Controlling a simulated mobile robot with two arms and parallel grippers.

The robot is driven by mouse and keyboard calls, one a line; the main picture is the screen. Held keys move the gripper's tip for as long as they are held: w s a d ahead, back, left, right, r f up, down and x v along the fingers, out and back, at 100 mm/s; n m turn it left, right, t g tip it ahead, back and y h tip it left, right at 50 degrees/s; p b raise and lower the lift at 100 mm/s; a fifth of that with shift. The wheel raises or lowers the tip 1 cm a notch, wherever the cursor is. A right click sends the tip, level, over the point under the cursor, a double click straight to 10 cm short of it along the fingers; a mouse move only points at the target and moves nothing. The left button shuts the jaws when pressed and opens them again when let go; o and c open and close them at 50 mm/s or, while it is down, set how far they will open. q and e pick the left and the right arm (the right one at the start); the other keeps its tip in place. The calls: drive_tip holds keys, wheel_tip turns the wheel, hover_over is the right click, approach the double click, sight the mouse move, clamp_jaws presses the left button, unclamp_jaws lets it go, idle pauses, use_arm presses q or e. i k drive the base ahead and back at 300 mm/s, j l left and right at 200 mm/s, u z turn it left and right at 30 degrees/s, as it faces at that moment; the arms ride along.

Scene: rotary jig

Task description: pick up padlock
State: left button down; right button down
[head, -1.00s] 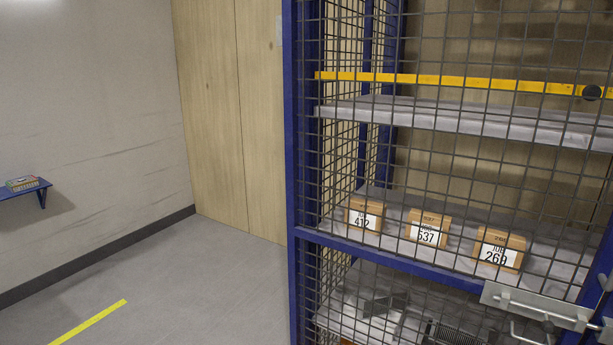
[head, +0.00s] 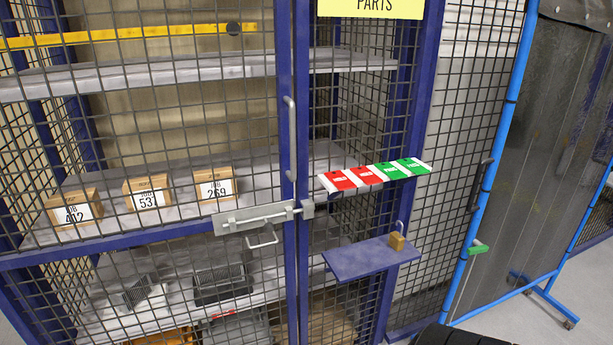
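A small brass padlock (head: 396,242) stands on a small blue shelf (head: 362,262) fixed to the outside of the mesh cage, right of the door. Its grey shackle sticks up above the body; whether the shackle is open is too small to tell for sure. Neither of my grippers shows in the head view. A dark rounded part at the bottom edge appears to be mine, but no fingers are visible.
The cage door has a sliding bolt (head: 262,218) and a vertical handle (head: 290,138). Red and green tags (head: 374,176) lie on a ledge above the padlock shelf. Boxes (head: 148,193) stand inside behind mesh. A blue-framed screen (head: 500,140) stands at right.

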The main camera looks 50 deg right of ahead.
sight(396, 240)
drive_tip(key=z, duration=2.3)
drive_tip(key=i+l+u, duration=0.15)
drive_tip(key=u, duration=0.2)
drive_tip(key=i+l+u, duration=0.1)
drive_tip(key=l+u, duration=0.4)
drive_tip(key=u, duration=0.2)
drive_tip(key=i, duration=0.05)
